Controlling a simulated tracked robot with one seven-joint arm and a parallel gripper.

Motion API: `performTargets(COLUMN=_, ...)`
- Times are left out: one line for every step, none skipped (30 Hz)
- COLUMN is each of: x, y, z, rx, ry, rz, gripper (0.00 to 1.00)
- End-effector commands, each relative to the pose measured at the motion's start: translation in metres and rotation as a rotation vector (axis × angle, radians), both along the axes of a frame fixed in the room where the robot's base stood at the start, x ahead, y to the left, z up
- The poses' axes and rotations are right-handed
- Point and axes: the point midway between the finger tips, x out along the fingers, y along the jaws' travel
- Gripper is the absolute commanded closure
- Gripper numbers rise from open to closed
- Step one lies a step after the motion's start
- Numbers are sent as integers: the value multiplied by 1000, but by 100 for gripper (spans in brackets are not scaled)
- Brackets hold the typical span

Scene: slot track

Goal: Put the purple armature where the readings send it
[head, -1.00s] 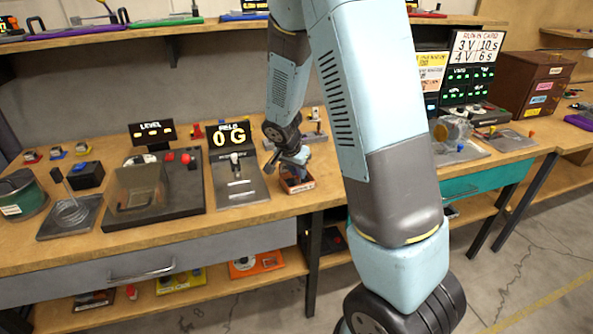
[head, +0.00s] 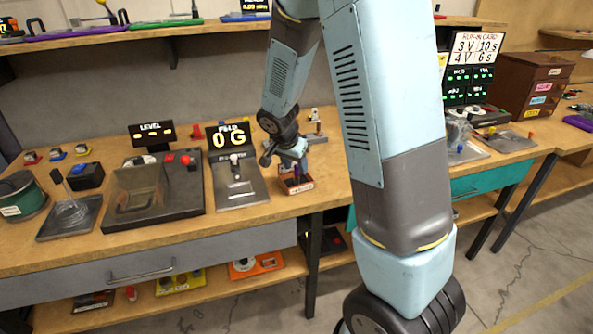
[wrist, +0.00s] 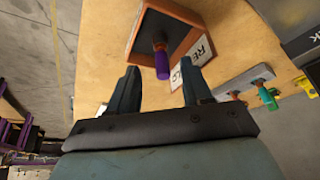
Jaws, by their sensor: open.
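The purple armature (wrist: 162,62) stands in a small open orange-brown box (wrist: 187,38) with a partly readable label, "RE..". In the head view the purple armature (head: 297,172) shows inside the same box (head: 298,187) near the bench's front edge. In the head view my gripper (head: 292,156) is just above the box. The field meter (head: 230,136) reads 0 G, and the level display (head: 152,133) shows only dashes.
A grey slotted plate (head: 238,190) with a knob lies left of the box. Further left is a dark base with a clear cover (head: 137,188). A run-in card (head: 474,46) reads 3 V 10 s, 4 V 6 s. A brown drawer cabinet (head: 532,80) stands at right.

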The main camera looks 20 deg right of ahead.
Motion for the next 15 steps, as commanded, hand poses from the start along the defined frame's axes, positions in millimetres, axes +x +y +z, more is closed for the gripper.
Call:
performTargets(x=-2, y=3, z=9, rx=2, ry=-3, rz=-1, gripper=51)
performTargets(x=-3, y=4, z=14, rx=2, ry=-4, rz=-1, gripper=51)
performTargets(x=-5, y=6, z=19, rx=2, ry=-3, rz=-1, gripper=51)
performTargets(x=-6, y=7, z=24, rx=2, ry=-4, rz=0, gripper=51)
performTargets(x=-7, y=9, z=29, rx=1, ry=-4, rz=1, gripper=51)
performTargets(x=-9, y=11, z=35, rx=2, ry=-3, rz=-1, gripper=51)
performTargets(x=-10, y=13, z=40, rx=3, ry=-5, rz=0, gripper=51)
performTargets(x=-12, y=14, z=44, rx=2, ry=-4, rz=0, gripper=51)
performTargets(x=-13, y=16, z=51, rx=2, ry=-4, rz=1, gripper=51)
performTargets(x=-14, y=18, z=55, rx=2, ry=-4, rz=1, gripper=51)
performTargets(x=-16, y=19, z=60, rx=1, ry=-3, rz=0, gripper=51)
performTargets(x=-17, y=20, z=65, rx=2, ry=-2, rz=0, gripper=51)
performTargets(x=-19, y=21, z=69, rx=1, ry=-2, rz=0, gripper=51)
performTargets(x=-20, y=22, z=72, rx=2, ry=-2, rz=-1, gripper=51)
performTargets(x=-21, y=24, z=76, rx=2, ry=-2, rz=-1, gripper=51)
